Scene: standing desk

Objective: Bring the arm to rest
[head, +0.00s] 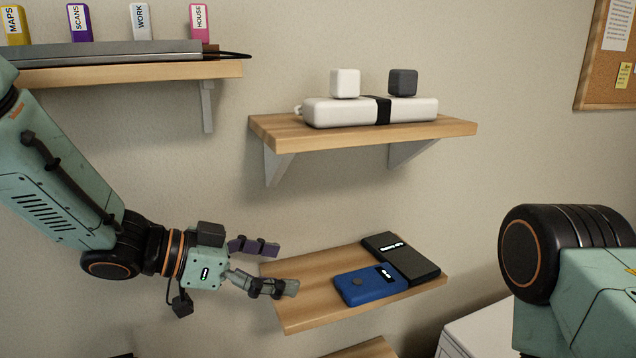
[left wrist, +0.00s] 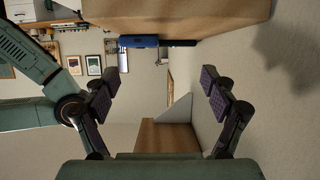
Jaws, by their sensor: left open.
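My left gripper (head: 268,268) is open and empty at the left end of the lower wooden shelf (head: 310,318). In the left wrist view my left gripper (left wrist: 157,92) shows its two fingers wide apart with nothing between them. The shelf edge shows at the top of that view. My left arm (head: 60,180) comes in from the left. Part of my right arm (head: 590,290) shows at the right edge of the head view, but my right gripper is out of view.
A blue device (head: 370,286) and a black device (head: 402,257) lie on the lower shelf. A higher shelf (head: 350,138) holds a white case (head: 340,112) with two small blocks on top. An upper left shelf (head: 130,73) holds labelled drives. A white cabinet (head: 465,330) stands lower right.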

